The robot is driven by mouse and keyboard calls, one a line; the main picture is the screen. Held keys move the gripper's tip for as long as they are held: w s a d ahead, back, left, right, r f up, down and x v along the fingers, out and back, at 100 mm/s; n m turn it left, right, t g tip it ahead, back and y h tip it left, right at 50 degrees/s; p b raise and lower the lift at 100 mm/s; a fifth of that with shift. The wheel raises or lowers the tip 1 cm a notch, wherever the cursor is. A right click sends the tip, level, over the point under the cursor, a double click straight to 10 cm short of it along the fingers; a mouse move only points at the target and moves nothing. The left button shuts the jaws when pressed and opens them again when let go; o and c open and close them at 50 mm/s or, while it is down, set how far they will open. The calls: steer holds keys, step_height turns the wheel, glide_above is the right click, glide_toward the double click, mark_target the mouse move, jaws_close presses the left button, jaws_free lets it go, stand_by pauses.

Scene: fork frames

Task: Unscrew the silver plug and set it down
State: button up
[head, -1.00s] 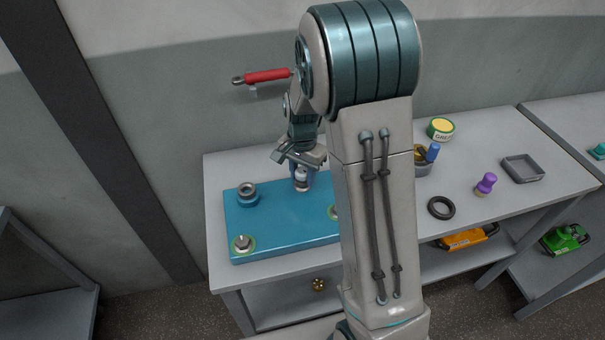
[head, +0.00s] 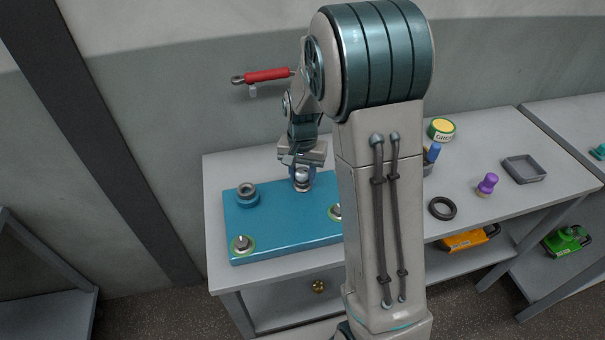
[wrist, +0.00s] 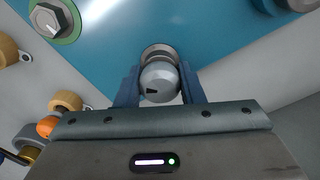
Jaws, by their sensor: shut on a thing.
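The silver plug (wrist: 160,82) is a round metal knob with a dark mark on its face. It also shows at the back of the blue plate in the head view (head: 302,175). My gripper (wrist: 158,92) is shut on it, with one blue finger on each side. The plug is at a round metal seat (wrist: 158,52) in the blue plate (head: 280,232). I cannot tell whether it is still threaded in.
The blue plate also carries a ringed port (head: 247,194) and green-ringed fittings (head: 242,244). To the right lie a black ring (head: 442,208), a purple-topped plug (head: 487,184) and a grey tray (head: 523,169). Bare tabletop lies between these.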

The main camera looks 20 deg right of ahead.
steer(key=shift+n, duration=0.9)
steer(key=shift+n+b, duration=0.3)
steer(key=shift+n, duration=0.5)
steer(key=o, duration=0.5)
steer(key=shift+o, duration=0.2)
steer(key=shift+m, duration=0.8)
